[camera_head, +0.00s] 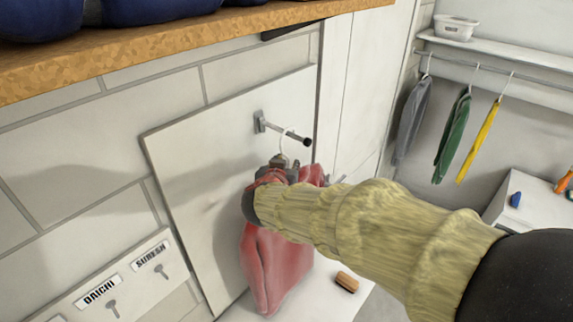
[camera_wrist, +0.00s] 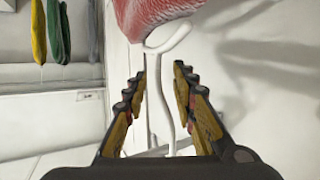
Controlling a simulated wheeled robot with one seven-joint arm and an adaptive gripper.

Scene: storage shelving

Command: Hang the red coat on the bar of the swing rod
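The red coat (camera_head: 270,265) hangs below my gripper in the head view, on a white hanger whose hook (camera_head: 284,143) rises to the swing rod's bar. The swing rod (camera_head: 297,137) is a short grey bar with a black tip, mounted on the white panel. The hook overlaps the bar; I cannot tell whether it rests on it. In the wrist view my gripper (camera_wrist: 158,82) has its fingers apart, with the white hanger stem (camera_wrist: 158,100) between them and gaps on both sides. The coat (camera_wrist: 150,15) shows at the top there. My sleeved arm hides part of the coat.
A wooden shelf (camera_head: 150,50) juts out above left. Named hooks (camera_head: 110,290) are on the wall at lower left. Grey, green (camera_head: 453,137) and yellow garments hang from a rail at right. A brown brush-like object (camera_head: 347,282) lies on the white surface below.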

